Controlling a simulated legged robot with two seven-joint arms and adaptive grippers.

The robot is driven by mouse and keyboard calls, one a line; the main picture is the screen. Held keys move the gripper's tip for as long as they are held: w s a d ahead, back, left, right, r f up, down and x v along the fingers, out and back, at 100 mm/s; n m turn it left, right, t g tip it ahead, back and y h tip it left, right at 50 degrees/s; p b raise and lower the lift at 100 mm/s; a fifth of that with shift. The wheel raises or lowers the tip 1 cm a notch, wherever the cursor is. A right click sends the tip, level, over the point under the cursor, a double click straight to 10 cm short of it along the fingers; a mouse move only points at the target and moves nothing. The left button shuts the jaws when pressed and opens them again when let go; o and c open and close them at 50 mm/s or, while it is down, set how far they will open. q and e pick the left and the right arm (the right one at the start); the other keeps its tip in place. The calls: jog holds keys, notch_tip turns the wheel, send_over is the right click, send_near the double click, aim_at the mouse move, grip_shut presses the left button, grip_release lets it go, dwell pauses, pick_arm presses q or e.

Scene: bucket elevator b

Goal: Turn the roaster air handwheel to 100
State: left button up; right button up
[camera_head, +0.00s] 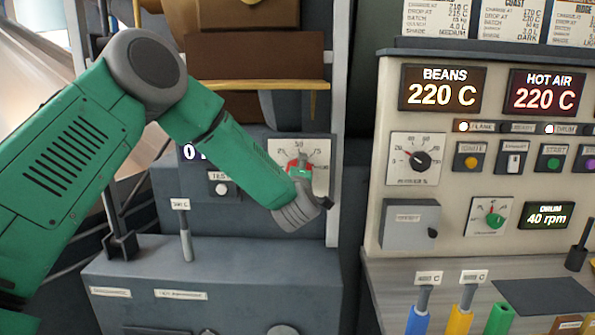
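A white dial plate (316,150) with a scale marked 25, 50 and 75 is on the grey machine at centre. A small red part (299,162), apparently the handwheel, shows in front of the plate just above my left gripper (308,194). Most of the wheel is hidden behind my green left arm and gripper, so I cannot read its setting. The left gripper is at the lower part of the plate; its fingers are mostly hidden, and I cannot tell whether it touches or grips the wheel. My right gripper is not in view.
A control panel (455,215) to the right carries displays, a burner dial (419,161) and a drum knob (494,219). A lever (185,238) stands left of my gripper. A shelf with coloured handles (461,312) is at lower right. A dark gap separates the machines.

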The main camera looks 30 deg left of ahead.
pick_arm(q)
jog(key=shift+d+f+m, duration=0.15)
jog(key=shift+f+m, duration=0.2)
jog(key=shift+m, duration=0.65)
jog(key=shift+s+f, duration=0.1)
jog(key=o, duration=1.2)
jog(key=shift+c, duration=0.2)
jog(key=shift+w, duration=0.2)
jog(key=shift+s+d+r, duration=0.15)
jog(key=shift+s+r, duration=0.05)
jog(key=v, duration=1.1)
jog(key=shift+d, duration=0.15)
jog(key=shift+s+f, duration=0.1)
jog(key=shift+s, duration=0.05)
